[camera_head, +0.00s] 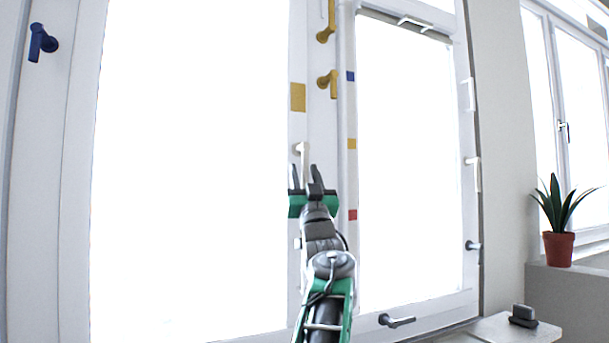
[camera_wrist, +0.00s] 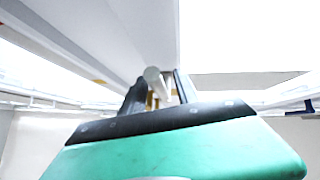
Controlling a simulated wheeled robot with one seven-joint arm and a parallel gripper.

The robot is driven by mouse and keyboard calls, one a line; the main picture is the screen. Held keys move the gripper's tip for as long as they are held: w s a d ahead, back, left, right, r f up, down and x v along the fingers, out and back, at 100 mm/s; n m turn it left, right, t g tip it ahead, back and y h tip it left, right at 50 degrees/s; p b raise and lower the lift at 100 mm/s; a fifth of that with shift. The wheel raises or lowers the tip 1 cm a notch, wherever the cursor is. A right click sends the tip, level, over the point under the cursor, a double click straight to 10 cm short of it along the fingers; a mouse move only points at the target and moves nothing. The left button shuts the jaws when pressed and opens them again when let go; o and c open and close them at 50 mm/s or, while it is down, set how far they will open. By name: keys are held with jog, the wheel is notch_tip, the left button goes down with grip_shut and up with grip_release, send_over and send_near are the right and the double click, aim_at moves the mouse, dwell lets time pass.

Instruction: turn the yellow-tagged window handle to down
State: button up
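A yellow tag (camera_head: 298,97) is on the white window upright. Just below it is a white handle (camera_head: 304,152), whose lever seems to run downward, its lower part hidden by my gripper. My gripper (camera_head: 305,174) is at this handle, with its two fingers apart. In the wrist view, the round white end of the handle (camera_wrist: 152,74) shows between the dark fingers of my gripper (camera_wrist: 160,92). The fingers look open around it; I cannot tell whether either touches it.
Gold handles (camera_head: 328,83) are up and right of the tag. A blue handle (camera_head: 41,43) is far left. Small blue, yellow (camera_head: 352,144) and red (camera_head: 353,215) tags mark the right window frame. White and grey handles line its right side. A potted plant (camera_head: 559,249) stands right.

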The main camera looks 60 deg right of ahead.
jog(key=b+v, duration=0.3)
jog(key=v, duration=0.4)
jog(key=shift+s+a+f, duration=0.15)
jog(key=shift+a+f, duration=0.05)
jog(key=shift+f, duration=0.15)
